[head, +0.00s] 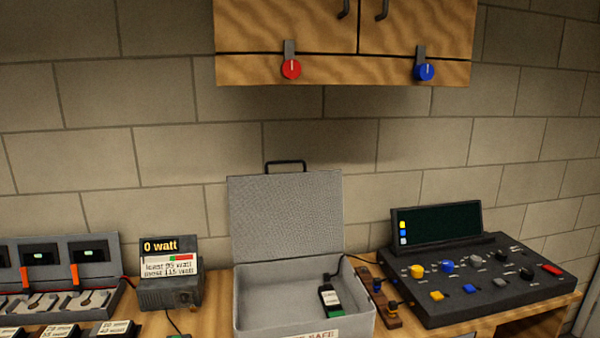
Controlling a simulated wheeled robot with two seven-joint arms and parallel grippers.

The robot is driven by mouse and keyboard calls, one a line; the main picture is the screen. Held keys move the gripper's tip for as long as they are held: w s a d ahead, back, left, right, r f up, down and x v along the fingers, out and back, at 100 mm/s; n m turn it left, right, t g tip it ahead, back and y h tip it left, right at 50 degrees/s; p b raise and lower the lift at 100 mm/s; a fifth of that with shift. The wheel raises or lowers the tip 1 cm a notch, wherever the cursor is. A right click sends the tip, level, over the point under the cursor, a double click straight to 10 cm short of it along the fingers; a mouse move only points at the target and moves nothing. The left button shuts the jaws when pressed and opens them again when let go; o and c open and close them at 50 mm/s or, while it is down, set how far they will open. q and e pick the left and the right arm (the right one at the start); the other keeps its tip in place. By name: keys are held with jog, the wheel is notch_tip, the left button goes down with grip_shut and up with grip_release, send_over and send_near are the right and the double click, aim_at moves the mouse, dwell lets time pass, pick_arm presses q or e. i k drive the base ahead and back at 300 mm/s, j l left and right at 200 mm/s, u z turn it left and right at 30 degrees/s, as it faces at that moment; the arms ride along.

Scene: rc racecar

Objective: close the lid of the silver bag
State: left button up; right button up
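The silver bag (245,285) is a grey box-shaped case on the wooden bench, at the lower middle of the head view. Its lid (286,215) stands open and upright at the back, with a dark handle (286,164) on its top edge. A black battery-like block (330,299) with a green and white label lies inside the bag at the right. A dark cable runs from it over the bag's right side. A partly cut-off label is on the bag's front. Neither of my grippers shows in the head view.
A meter reading "0 watt" (168,272) stands left of the bag, and a charger unit (60,270) is at the far left. A dark control console (480,275) with knobs is at the right. A wooden cabinet (345,40) hangs above. The space directly above the bag is clear.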

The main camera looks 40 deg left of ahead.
aim_at(276, 216)
jog(key=u, duration=1.55)
